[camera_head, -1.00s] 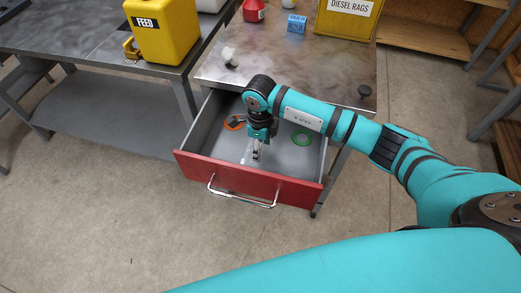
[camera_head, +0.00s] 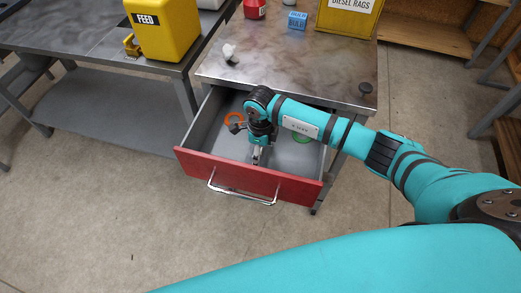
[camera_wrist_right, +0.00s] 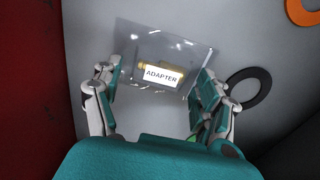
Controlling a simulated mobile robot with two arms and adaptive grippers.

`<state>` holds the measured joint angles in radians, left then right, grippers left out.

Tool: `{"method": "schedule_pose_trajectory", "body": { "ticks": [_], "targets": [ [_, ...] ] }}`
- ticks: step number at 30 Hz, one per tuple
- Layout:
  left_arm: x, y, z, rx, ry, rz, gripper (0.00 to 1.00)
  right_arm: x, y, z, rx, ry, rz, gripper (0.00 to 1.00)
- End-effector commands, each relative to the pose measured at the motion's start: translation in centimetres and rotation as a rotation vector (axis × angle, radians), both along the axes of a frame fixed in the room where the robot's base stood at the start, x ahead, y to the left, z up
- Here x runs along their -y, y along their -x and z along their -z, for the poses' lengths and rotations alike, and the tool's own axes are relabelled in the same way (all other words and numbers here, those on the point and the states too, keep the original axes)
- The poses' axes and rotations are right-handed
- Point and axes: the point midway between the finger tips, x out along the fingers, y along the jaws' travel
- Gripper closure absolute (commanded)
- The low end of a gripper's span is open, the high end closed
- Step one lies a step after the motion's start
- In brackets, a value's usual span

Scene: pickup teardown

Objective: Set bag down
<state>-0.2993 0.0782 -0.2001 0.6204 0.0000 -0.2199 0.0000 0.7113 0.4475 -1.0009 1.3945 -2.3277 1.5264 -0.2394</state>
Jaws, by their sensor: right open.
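A clear plastic bag (camera_wrist_right: 140,52) with a white label reading "ADAPTER" and a small brass-coloured part lies on the grey drawer floor in the right wrist view. My right gripper (camera_wrist_right: 160,105) is open, with its fingers on either side of the bag's near part. In the head view my right gripper (camera_head: 256,158) points down inside the open red-fronted drawer (camera_head: 225,176). The bag is hard to make out in the head view. My left gripper is not in view.
An orange ring (camera_head: 234,118) and a green ring (camera_head: 302,138) lie in the drawer; a black ring (camera_wrist_right: 250,88) shows in the wrist view. Above, the metal tabletop holds a blue box (camera_head: 297,20) and a yellow diesel rags bin (camera_head: 347,18). A yellow feed container (camera_head: 165,35) stands left.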

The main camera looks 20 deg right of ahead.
Motion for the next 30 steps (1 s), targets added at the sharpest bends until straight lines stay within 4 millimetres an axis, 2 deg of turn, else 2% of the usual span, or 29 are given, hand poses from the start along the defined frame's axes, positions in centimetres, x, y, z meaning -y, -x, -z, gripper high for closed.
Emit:
{"method": "schedule_pose_trajectory", "body": {
  "ticks": [8,11,21,25,30],
  "targets": [
    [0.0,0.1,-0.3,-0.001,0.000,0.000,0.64,0.0,-0.1,-0.8,0.002,-0.001,0.000,0.25],
    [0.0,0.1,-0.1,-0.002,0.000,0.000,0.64,0.0,-0.2,-2.4,0.005,-0.002,-0.002,0.25],
    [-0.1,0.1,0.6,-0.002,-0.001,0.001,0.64,0.0,-0.1,-9.5,0.005,0.000,-0.002,0.25],
    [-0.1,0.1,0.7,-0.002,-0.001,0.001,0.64,0.0,-0.1,-11.3,0.003,-0.001,0.001,0.25],
    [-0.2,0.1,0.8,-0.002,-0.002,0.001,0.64,0.0,0.0,-12.3,0.000,0.000,0.000,0.25]
  ]
}}
